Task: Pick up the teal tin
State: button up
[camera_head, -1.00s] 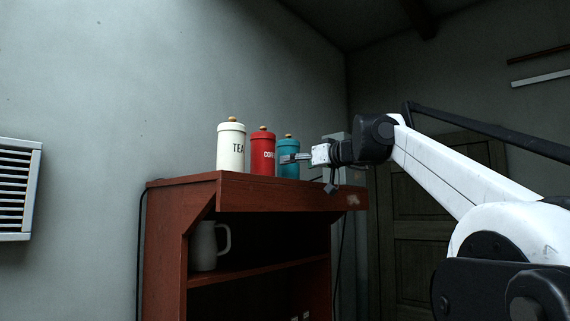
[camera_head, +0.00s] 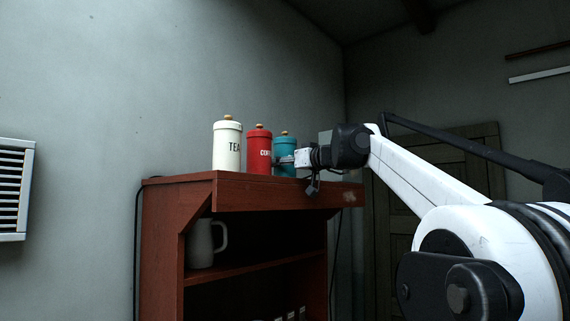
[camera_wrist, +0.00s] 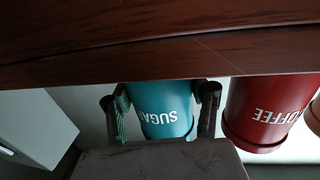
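The teal tin (camera_head: 285,143), with a wooden knob on its lid, stands upright at the right end of the row on top of the red-brown cabinet. In the wrist view the teal tin (camera_wrist: 163,104) appears upside down, with the word SUGAR on it. My gripper (camera_head: 284,160) is in front of the tin in the head view and hides part of its lower front. In the wrist view the fingers of my gripper (camera_wrist: 163,95) are apart, one on each side of the tin. I cannot tell whether either finger touches it.
The red COFFEE tin (camera_head: 259,150) stands close to the left of the teal tin, with the cream TEA tin (camera_head: 227,147) beyond it. The cabinet's top (camera_head: 255,187) bears all three. A grey pitcher (camera_head: 201,245) stands on a shelf below.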

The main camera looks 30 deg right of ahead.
jog(key=c, duration=0.6)
